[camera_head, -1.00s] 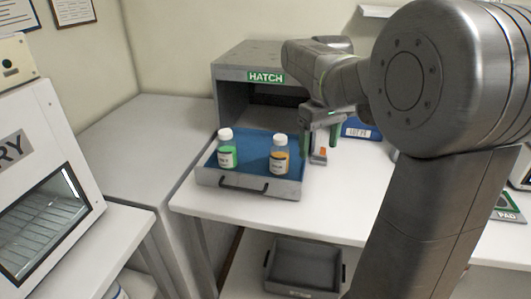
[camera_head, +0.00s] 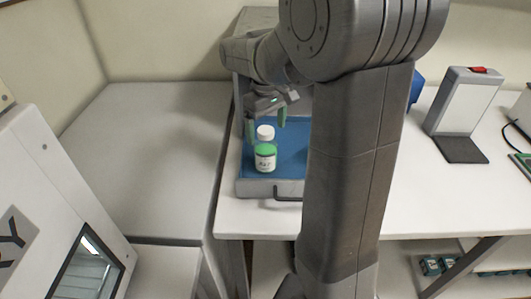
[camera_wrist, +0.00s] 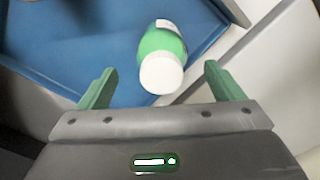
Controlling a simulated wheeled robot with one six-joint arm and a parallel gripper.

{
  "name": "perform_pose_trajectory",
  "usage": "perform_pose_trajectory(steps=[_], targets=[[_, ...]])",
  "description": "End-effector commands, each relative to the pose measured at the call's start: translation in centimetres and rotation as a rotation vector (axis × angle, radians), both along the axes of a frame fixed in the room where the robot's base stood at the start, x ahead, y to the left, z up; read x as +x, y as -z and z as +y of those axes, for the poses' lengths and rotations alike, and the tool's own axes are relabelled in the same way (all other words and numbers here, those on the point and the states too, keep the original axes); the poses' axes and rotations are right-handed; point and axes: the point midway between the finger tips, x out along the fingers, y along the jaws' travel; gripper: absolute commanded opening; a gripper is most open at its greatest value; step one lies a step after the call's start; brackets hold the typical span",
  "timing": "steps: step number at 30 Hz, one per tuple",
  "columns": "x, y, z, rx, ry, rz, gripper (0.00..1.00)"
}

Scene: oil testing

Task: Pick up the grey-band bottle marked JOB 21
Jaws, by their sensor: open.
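A bottle with a white cap, green contents and a white label (camera_head: 265,157) stands upright at the left of the blue-lined tray (camera_head: 287,188). Its label print is too small to read, and I see no grey band on it. In the wrist view the green bottle (camera_wrist: 160,55) shows cap toward me, between and ahead of my fingers, not gripped. My gripper (camera_head: 267,122) is open and empty just above and behind the bottle's cap; its green fingers also show in the wrist view (camera_wrist: 159,75). The orange-filled bottle seen earlier is hidden now.
The grey hatch box (camera_head: 243,90) stands behind the tray, mostly covered by my arm. A white panel stand (camera_head: 465,100) is on the white counter at right. A white cabinet with a window (camera_head: 60,215) stands at left. The grey surface (camera_head: 150,150) beside it is clear.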

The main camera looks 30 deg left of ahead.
Motion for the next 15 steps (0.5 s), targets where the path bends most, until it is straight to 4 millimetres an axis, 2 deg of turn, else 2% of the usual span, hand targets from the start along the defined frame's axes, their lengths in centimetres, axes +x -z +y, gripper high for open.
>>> perform_pose_trajectory(steps=[4, 12, 15], targets=[[0.0, 1.1, 0.1, -0.001, 0.0, 0.001, 0.88], [-0.1, 4.9, 0.3, -0.001, 0.0, 0.0, 0.88], [-0.1, 5.4, 0.3, 0.0, 0.0, 0.0, 0.88]])
